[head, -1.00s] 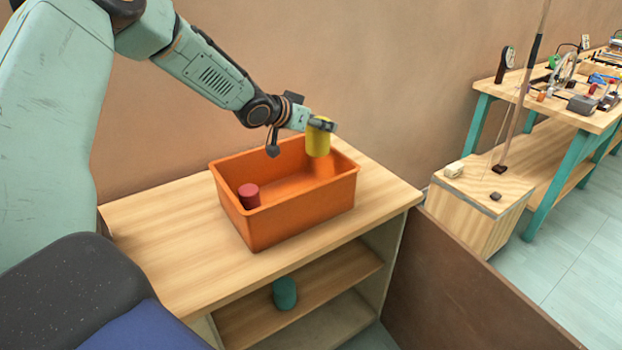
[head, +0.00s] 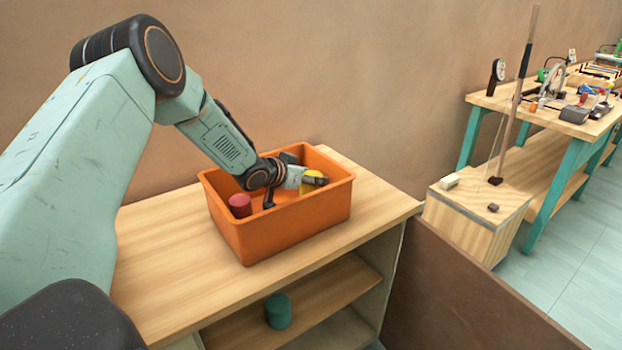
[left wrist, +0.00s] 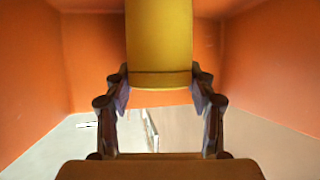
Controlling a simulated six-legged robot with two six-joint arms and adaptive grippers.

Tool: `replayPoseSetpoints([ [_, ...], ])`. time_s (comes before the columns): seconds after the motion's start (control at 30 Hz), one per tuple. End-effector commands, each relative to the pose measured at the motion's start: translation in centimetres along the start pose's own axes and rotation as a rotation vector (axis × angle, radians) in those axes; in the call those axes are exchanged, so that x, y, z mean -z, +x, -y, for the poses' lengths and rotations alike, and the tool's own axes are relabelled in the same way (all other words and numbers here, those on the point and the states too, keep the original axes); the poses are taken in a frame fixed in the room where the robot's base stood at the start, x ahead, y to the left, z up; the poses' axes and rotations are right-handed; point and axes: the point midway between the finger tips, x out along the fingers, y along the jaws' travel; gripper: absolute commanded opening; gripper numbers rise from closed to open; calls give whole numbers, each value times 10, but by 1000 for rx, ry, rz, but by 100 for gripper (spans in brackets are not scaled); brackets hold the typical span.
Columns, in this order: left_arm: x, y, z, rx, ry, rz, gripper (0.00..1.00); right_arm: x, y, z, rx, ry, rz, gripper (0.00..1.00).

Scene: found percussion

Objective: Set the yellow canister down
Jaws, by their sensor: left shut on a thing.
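The yellow canister (head: 314,178) is inside the orange bin (head: 285,232), toward its right end. My left gripper (head: 312,184) reaches down into the bin and is shut on the canister. In the left wrist view the canister (left wrist: 159,45) stands between the two fingers (left wrist: 160,88), with orange bin walls around it. Its lower part is hidden by the bin in the head view, so I cannot tell whether it touches the bin floor. A red canister (head: 240,205) stands at the left end of the bin. My right gripper is not in view.
The bin stands on a wooden shelf unit (head: 165,235) against a brown wall. A teal canister (head: 278,311) is on the shelf below. A brown panel (head: 460,290) is at the right. Beyond it are a wooden box (head: 465,222) with a pole and a cluttered workbench (head: 540,115).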

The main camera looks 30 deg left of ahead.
Motion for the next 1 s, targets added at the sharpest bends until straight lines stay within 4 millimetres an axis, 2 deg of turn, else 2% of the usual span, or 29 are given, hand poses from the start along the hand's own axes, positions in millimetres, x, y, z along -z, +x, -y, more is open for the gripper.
replayPoseSetpoints([
  [0.2,-1,1,0,0,0,-1,21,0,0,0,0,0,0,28],
  [0.23,-1,1,0,0,0,0,57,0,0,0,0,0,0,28],
  [0.5,0,0,0,0,0,-1,79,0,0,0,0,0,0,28],
  [0.83,2,-1,0,0,0,-2,79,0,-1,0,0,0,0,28],
  [1.0,4,-20,1,1,-7,-2,79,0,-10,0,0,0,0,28],
])
